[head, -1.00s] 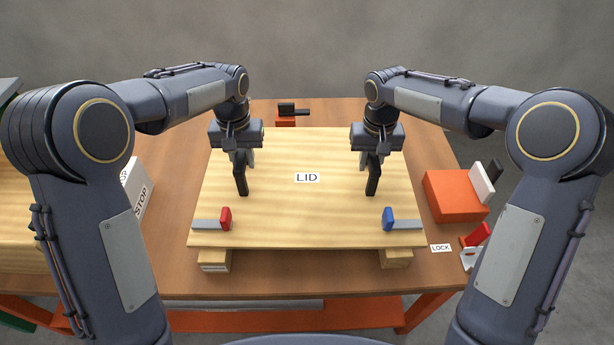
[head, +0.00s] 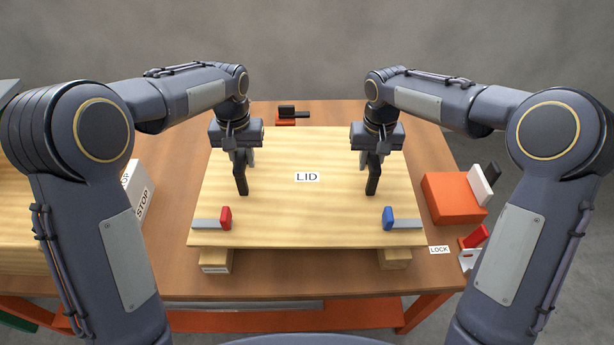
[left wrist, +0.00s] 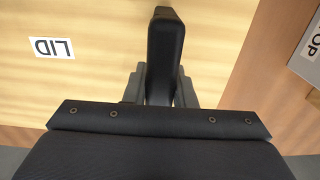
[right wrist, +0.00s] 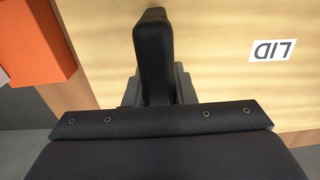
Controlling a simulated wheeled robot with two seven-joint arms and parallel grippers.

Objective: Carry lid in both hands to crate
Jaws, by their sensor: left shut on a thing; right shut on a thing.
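The lid (head: 307,215) is a pale wooden panel with a "LID" label, lying level in front of me. It shows gaps to the wooden blocks under its front edge. My left gripper (head: 240,160) is shut on the lid's left black handle (left wrist: 165,50). My right gripper (head: 375,160) is shut on the right black handle (right wrist: 153,55). A red-tipped latch (head: 225,218) and a blue-tipped latch (head: 389,217) sit on the lid's front corners. I cannot make out a crate for certain.
Wooden blocks (head: 216,262) (head: 395,260) stand on the brown table (head: 300,275). A white STOP block (head: 142,203) is at the left. An orange block (head: 450,198) and a red-handled lock piece (head: 474,238) are at the right. A small black clamp (head: 293,113) stands behind the lid.

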